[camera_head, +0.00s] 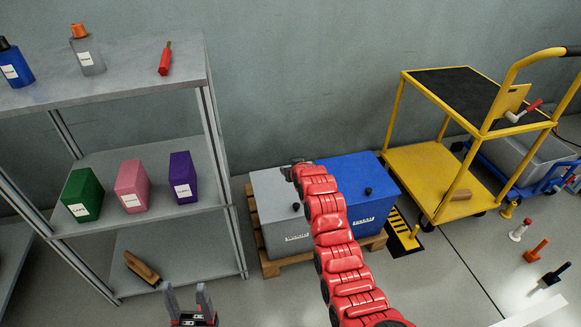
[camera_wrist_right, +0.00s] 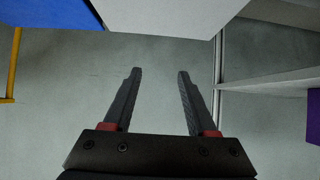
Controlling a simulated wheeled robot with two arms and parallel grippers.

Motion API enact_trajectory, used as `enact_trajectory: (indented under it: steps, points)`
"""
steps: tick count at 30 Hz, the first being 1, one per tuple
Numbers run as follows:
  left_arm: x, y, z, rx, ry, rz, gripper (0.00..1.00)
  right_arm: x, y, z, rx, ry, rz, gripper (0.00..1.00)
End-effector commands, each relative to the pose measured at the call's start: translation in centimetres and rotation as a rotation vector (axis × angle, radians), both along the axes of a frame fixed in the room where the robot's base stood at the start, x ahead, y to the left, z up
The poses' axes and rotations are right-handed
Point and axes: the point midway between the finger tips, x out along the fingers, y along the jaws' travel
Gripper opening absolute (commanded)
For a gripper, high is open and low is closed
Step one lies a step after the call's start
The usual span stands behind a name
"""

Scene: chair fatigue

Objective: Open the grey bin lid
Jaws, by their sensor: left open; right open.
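The grey bin (camera_head: 275,240) stands on a wooden pallet beside the blue bin (camera_head: 350,170). Its lid (camera_head: 272,190) looks flat and shut, with a small black knob (camera_head: 296,207) near the front. My red right arm crosses in front of its right side and hides part of it. My right gripper is at the bin's back edge in the head view, small and partly hidden; in the right wrist view (camera_wrist_right: 158,75) its fingers are apart and empty. A pale grey surface, likely the grey bin, fills the top there. My left gripper (camera_head: 188,298) is open and empty, low before the shelf.
A grey shelf unit (camera_head: 130,70) with bottles and coloured boxes stands close left of the pallet (camera_head: 285,267). A yellow cart (camera_head: 430,170) stands at right. The wall is behind the bins. Several coloured pegs stand on the floor at far right. Floor in front of the pallet is clear.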

Motion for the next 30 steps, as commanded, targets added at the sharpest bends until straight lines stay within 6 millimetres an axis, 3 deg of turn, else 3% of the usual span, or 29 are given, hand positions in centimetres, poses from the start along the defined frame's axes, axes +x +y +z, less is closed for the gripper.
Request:
enact_trajectory:
  steps: [21, 30]
  points:
    - [0.0, 0.0, 3.2, 0.000, 0.000, 0.000, 0.57, -9.5, -1.9, 7.1, 0.000, -0.002, 0.000, 0.58]
    - [0.0, 0.0, 3.6, 0.000, 0.000, 0.000, 0.57, -11.7, -2.3, 8.6, 0.000, -0.001, 0.000, 0.58]
